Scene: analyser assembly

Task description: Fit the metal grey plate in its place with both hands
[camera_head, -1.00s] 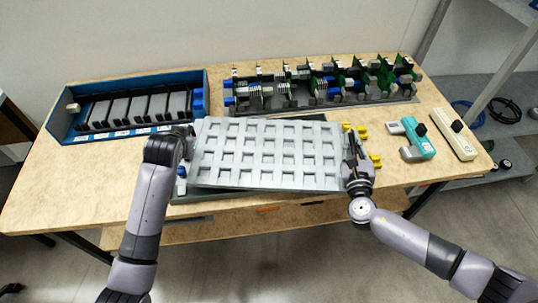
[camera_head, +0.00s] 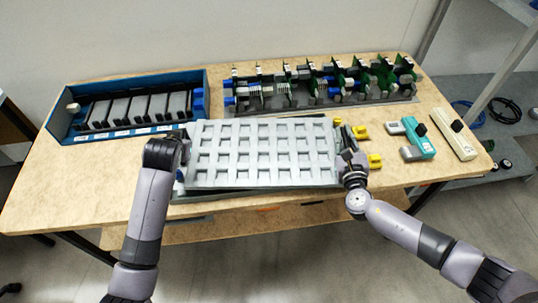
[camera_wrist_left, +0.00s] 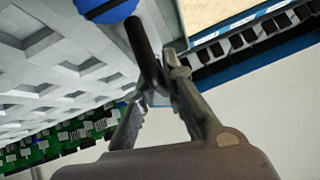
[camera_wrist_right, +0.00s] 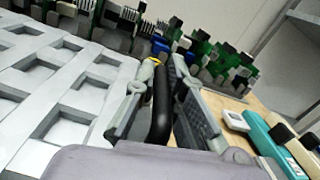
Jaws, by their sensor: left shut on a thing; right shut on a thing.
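The metal grey plate (camera_head: 265,184), with rows of square recesses, lies in front of me, over a darker grey base (camera_head: 195,195) whose edges show beneath it. I cannot tell whether it touches the base. My left gripper (camera_head: 183,140) is shut on a black handle (camera_wrist_left: 148,55) at the plate's left side, with a blue knob (camera_wrist_left: 105,8) close by. My right gripper (camera_head: 345,145) is shut on a black handle (camera_wrist_right: 160,100) at the plate's right side. The plate also shows in the right wrist view (camera_wrist_right: 95,100).
A blue-framed tray (camera_head: 62,125) with black slots stands at the back left. A rack of green circuit boards (camera_head: 320,103) stands behind the plate. Yellow pieces (camera_head: 375,160), a teal tool (camera_head: 425,145) and a cream tool (camera_head: 455,140) lie to the right.

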